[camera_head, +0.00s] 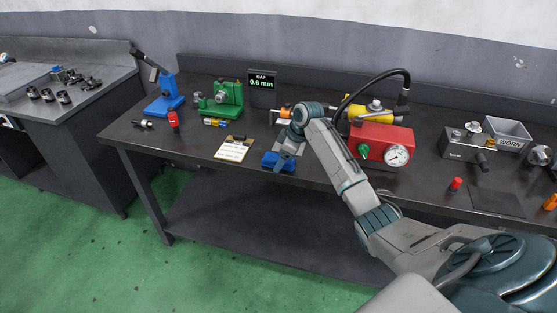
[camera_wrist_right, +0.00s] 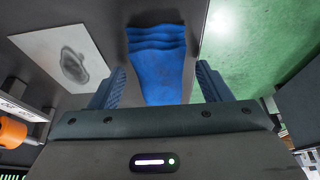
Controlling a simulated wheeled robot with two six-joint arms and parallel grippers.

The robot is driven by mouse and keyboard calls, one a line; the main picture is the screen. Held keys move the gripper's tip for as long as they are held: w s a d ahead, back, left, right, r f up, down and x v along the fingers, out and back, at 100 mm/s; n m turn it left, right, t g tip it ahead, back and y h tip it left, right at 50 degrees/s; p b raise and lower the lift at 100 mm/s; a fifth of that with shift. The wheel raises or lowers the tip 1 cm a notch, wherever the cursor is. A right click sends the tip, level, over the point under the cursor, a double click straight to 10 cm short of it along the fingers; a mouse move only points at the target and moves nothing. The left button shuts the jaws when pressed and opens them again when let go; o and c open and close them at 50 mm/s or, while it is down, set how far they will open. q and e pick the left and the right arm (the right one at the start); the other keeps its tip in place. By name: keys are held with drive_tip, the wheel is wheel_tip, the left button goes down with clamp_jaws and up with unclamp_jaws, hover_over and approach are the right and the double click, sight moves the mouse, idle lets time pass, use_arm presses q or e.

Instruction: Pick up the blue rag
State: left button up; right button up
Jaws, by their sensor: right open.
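The blue rag (camera_head: 279,161) lies folded at the front edge of the dark workbench, with part of it hidden by my right gripper in the head view. In the right wrist view the blue rag (camera_wrist_right: 158,62) fills the space ahead of and between the fingers. My right gripper (camera_wrist_right: 160,82) is open, with one finger on each side of the rag. In the head view the right gripper (camera_head: 284,150) points down over the rag. I cannot tell whether the fingers touch it. My left gripper is not in view.
A red box with a gauge (camera_head: 384,145) stands right of my arm. Green floor (camera_wrist_right: 238,45) lies past the bench edge.

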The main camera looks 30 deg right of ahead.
sight(278, 157)
drive_tip(key=shift+c, duration=1.1)
drive_tip(key=c, duration=0.8)
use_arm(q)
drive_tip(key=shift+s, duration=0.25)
use_arm(e)
drive_tip(key=shift+c, duration=0.2)
drive_tip(key=shift+r, duration=0.1)
